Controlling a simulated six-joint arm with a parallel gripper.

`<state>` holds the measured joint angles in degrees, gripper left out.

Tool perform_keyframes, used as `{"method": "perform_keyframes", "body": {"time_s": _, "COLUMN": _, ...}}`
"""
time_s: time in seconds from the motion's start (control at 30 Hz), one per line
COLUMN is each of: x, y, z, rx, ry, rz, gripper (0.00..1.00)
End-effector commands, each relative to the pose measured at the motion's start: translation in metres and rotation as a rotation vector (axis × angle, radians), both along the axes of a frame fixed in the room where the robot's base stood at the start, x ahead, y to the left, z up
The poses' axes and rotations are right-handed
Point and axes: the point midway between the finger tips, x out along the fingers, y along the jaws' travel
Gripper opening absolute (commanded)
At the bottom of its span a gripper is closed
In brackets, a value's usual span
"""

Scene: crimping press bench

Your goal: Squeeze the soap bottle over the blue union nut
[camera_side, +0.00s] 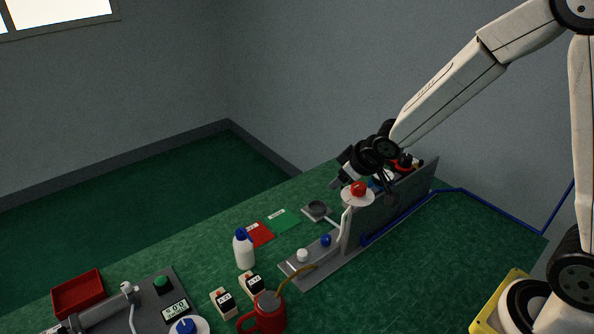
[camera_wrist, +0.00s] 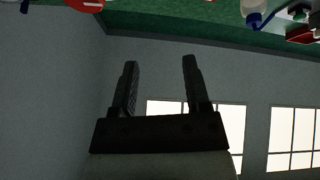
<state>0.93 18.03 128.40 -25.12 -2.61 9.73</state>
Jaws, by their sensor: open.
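A white bottle with a blue cap (camera_side: 244,251), which looks like the soap bottle, stands upright on the green bench left of the grey fixture. It also shows upside down at the top edge of the wrist view (camera_wrist: 254,10). A small blue round piece (camera_side: 326,240), possibly the blue union nut, sits on the fixture's grey base beside a white one. It is too small to be sure. My gripper (camera_side: 343,182) is above the bench near the grey upright panel, to the right of and apart from the bottle. In the wrist view its fingers (camera_wrist: 160,63) are open and empty.
A grey upright panel (camera_side: 400,200) and a white post with a red knob (camera_side: 358,189) stand near my gripper. A red mug (camera_side: 265,314), labelled blocks (camera_side: 223,302), red and green cards (camera_side: 284,221), and a red tray (camera_side: 78,293) lie around.

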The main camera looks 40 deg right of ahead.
Motion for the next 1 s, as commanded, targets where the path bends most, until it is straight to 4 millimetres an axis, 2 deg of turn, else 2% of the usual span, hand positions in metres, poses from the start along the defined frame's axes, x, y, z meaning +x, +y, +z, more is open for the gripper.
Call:
{"method": "perform_keyframes", "body": {"time_s": 0.03, "x": 0.018, "y": 0.003, "z": -0.003, "rx": 0.0, "ry": -0.038, "rz": 0.036, "gripper": 0.6}}
{"method": "perform_keyframes", "body": {"time_s": 0.2, "x": 0.07, "y": 0.019, "z": -0.007, "rx": 0.02, "ry": -0.171, "rz": 0.179, "gripper": 0.6}}
{"method": "perform_keyframes", "body": {"time_s": 0.4, "x": 0.116, "y": 0.045, "z": -0.019, "rx": 0.077, "ry": -0.297, "rz": 0.369, "gripper": 0.6}}
{"method": "perform_keyframes", "body": {"time_s": 0.5, "x": 0.131, "y": 0.059, "z": -0.028, "rx": 0.12, "ry": -0.343, "rz": 0.471, "gripper": 0.6}}
{"method": "perform_keyframes", "body": {"time_s": 0.73, "x": 0.147, "y": 0.093, "z": -0.058, "rx": 0.245, "ry": -0.4, "rz": 0.718, "gripper": 0.6}}
{"method": "perform_keyframes", "body": {"time_s": 1.0, "x": 0.133, "y": 0.121, "z": -0.102, "rx": 0.419, "ry": -0.376, "rz": 0.997, "gripper": 0.6}}
